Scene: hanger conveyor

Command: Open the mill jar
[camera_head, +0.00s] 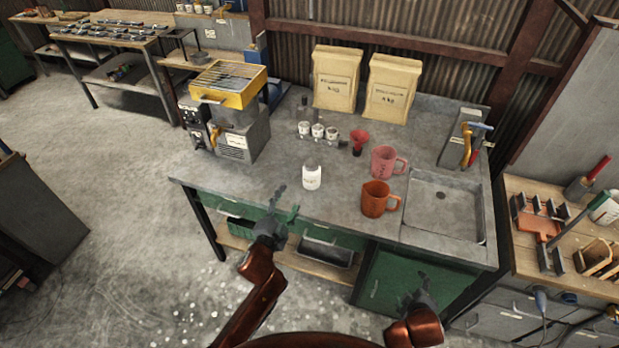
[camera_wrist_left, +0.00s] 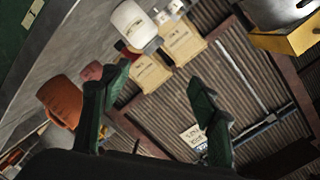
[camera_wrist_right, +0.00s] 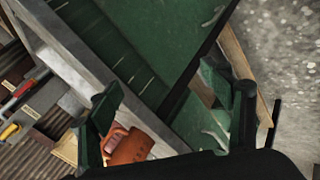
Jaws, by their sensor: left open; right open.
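A white jar (camera_head: 312,178) with a greyish top and a small dark label stands upright on the grey worktop (camera_head: 245,190), near its front edge. It also shows in the left wrist view (camera_wrist_left: 133,24), beyond my left fingers. My left gripper (camera_head: 286,203) is open and empty at the front edge of the worktop, to the left of the jar and nearer me, apart from it. My right gripper (camera_head: 424,292) is open and empty, low in front of the green cabinet door (camera_head: 385,275), well away from the jar.
An orange mug (camera_head: 377,199) and a pink mug (camera_head: 386,161) stand right of the jar. Several small white cups (camera_head: 318,131) and a red funnel-like item (camera_head: 358,141) are behind it. A machine with a yellow top (camera_head: 229,85) stands left, two paper bags (camera_head: 336,78) behind, a sink (camera_head: 445,205) right.

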